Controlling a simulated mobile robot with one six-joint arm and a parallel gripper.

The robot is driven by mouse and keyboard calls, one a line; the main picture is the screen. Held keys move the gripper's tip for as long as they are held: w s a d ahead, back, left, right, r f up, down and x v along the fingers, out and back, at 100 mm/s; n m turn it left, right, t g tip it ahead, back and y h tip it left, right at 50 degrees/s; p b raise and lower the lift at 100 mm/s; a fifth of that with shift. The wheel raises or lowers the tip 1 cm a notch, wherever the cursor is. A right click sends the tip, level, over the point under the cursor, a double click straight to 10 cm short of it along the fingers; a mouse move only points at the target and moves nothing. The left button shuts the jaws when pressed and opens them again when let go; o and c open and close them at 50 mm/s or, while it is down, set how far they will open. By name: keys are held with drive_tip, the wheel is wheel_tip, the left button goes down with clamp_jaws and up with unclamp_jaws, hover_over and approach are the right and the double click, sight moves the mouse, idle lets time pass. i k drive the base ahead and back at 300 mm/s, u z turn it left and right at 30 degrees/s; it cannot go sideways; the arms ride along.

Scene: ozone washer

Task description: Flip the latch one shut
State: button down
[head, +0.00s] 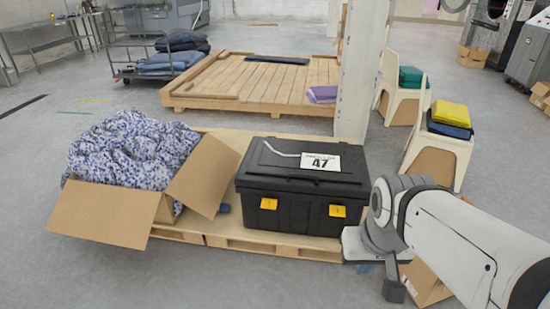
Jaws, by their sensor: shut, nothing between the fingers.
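A black lidded storage box (300,212) stands on a wooden pallet, its lid down. Two yellow latches are on its front face, a left latch (269,204) and a right latch (337,211). Each has a small dark mark, too small to read for certain. I cannot tell from this view whether either latch is flipped shut. My gripper (394,290) is at the end of my arm, right of the box and in front of it, pointing down. It is shut and empty, apart from the box and both latches.
A white tag reading 47 (321,162) lies on the lid. An open cardboard box (110,212) of blue-patterned cloth sits left on the same pallet (272,247). A pillar (358,75) rises behind the box. Chairs with folded cloth (440,150) stand right.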

sight(266, 204)
drive_tip(key=k, duration=1.3)
drive_tip(key=u, duration=0.75)
drive_tip(key=i, duration=2.85)
drive_tip(key=z, duration=0.9)
drive_tip(key=k, duration=0.75)
drive_tip(key=z, duration=0.1)
